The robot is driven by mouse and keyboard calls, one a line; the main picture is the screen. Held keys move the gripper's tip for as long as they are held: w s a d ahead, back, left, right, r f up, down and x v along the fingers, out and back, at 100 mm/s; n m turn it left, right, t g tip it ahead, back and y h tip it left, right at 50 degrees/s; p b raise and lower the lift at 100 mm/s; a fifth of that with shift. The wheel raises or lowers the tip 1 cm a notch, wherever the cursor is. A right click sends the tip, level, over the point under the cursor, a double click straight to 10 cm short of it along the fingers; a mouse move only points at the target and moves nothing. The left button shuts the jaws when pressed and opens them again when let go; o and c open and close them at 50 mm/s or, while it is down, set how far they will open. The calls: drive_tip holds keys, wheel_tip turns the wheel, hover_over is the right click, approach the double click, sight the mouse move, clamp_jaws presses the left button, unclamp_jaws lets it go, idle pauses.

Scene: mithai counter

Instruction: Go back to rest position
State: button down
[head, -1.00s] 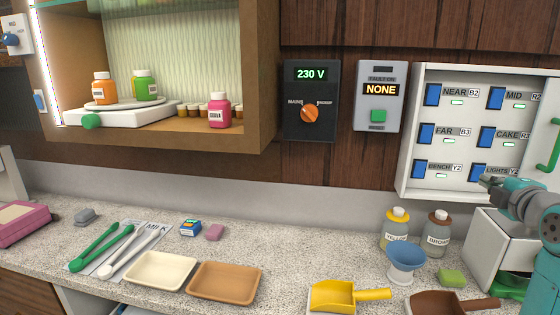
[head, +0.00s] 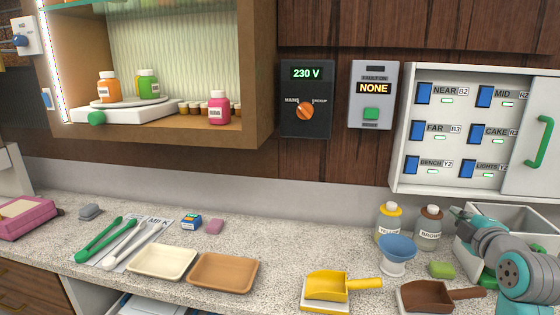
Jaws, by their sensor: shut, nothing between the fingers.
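My gripper (head: 458,214) is at the lower right of the head view, on my teal and grey arm. Its fingers are shut and empty. It points left, in front of the white bin at the right and below the white breaker panel (head: 481,180). The brown-lidded bottle (head: 429,228) stands just left of the fingertips in the picture; I cannot tell how far apart they are. My forearm hides part of the bin.
Trays (head: 223,272) and tongs lie further left. A wall cabinet (head: 262,80) juts out above.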

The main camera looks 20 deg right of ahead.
drive_tip(key=a+f+m+y, duration=0.2)
drive_tip(key=a+f+m, duration=0.2)
drive_tip(key=a+f, duration=1)
drive_tip(key=s+a+f+m+y, duration=0.1)
drive_tip(key=s+a+f, duration=0.35)
drive_tip(key=f, duration=0.25)
drive_tip(key=s+a+f+m, duration=0.1)
drive_tip(key=s+a+f, duration=0.2)
drive_tip(key=a+f, duration=0.35)
drive_tip(key=s+a+f+m+y, duration=0.2)
drive_tip(key=s+a+f, duration=0.3)
drive_tip(key=s+a, duration=0.6)
drive_tip(key=s+a+r+m+y, duration=0.1)
drive_tip(key=s+a, duration=0.1)
drive_tip(key=s, duration=0.6)
drive_tip(key=s+a+r+y, duration=0.1)
drive_tip(key=s+a+y, duration=0.1)
drive_tip(key=s, duration=0.7)
drive_tip(key=shift+r+m, duration=0.25)
drive_tip(key=shift+m, duration=0.15)
